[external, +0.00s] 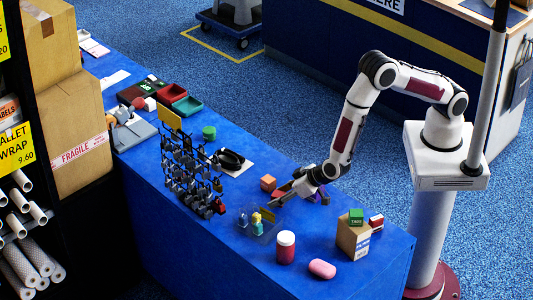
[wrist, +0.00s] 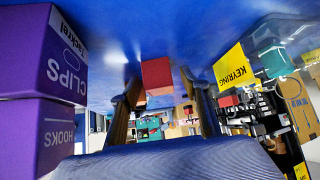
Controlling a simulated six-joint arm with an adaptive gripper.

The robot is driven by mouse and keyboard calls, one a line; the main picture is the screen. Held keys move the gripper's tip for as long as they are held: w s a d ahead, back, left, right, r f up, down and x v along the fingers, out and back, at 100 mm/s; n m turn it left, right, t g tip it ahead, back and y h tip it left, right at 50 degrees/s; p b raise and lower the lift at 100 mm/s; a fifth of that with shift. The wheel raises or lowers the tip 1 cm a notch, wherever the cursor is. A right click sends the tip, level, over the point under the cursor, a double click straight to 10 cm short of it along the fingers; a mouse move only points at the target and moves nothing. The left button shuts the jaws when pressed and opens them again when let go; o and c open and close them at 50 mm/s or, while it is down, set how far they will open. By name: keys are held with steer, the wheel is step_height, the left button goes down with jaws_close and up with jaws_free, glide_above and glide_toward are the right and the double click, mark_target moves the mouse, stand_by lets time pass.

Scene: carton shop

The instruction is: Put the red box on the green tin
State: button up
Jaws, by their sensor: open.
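The red box (external: 268,183) is a small cube on the blue table, just left of my gripper (external: 306,189). In the wrist view the red box (wrist: 157,74) lies ahead between the two open fingers (wrist: 160,98), apparently apart from them. The gripper is low over the table and holds nothing. The green tin (external: 208,133), a short green cylinder, stands farther back on the table. I cannot single it out in the wrist view.
Purple CLIPS and HOOKS boxes (wrist: 40,55) stand close beside my gripper. A yellow KEYRING sign (wrist: 233,68) and keyring rack (external: 190,170) are on the other side. A black tape dispenser (external: 231,159) lies between red box and tin. A carton (external: 352,238) carries a green box.

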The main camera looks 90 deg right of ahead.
mark_target(279, 194)
steer(key=shift+w+f, duration=0.15)
steer(key=shift+f, duration=0.05)
stand_by(0.4)
jaws_close()
steer(key=shift+r, duration=0.2)
steer(key=shift+d+r, duration=0.1)
steer(key=shift+r, duration=4.75)
